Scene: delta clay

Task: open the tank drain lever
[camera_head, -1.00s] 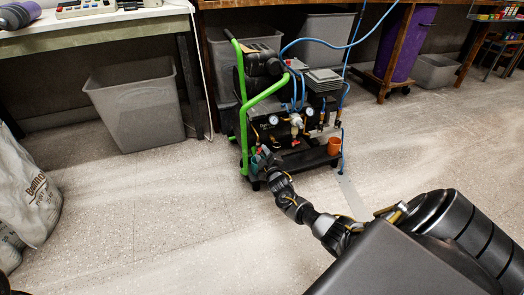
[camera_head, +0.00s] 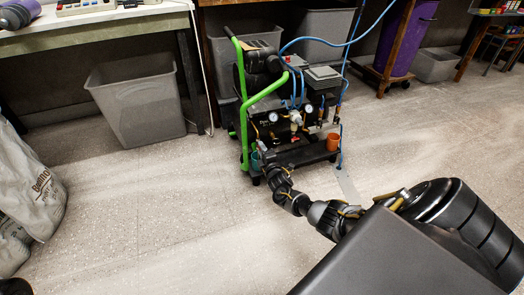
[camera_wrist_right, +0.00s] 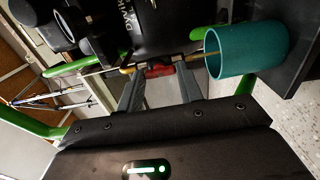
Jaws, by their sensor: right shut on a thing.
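The red drain lever (camera_wrist_right: 159,71) shows in the right wrist view, on a brass fitting below the black tank (camera_wrist_right: 150,32). My right gripper (camera_wrist_right: 157,76) has its two grey fingers on either side of the lever and is shut on it. In the head view my right gripper (camera_head: 264,160) is at the low left front of the compressor cart (camera_head: 290,160), and the lever cannot be made out there. A teal cup (camera_wrist_right: 247,50) is just right of the fingers in the wrist view. My left gripper is not in view.
The cart has a green handle (camera_head: 266,93), gauges and blue hoses. An orange cup (camera_head: 333,142) stands on its right side. A grey bin (camera_head: 136,105) stands left of it, and white sacks (camera_head: 30,185) are at the left edge. The floor in front is clear.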

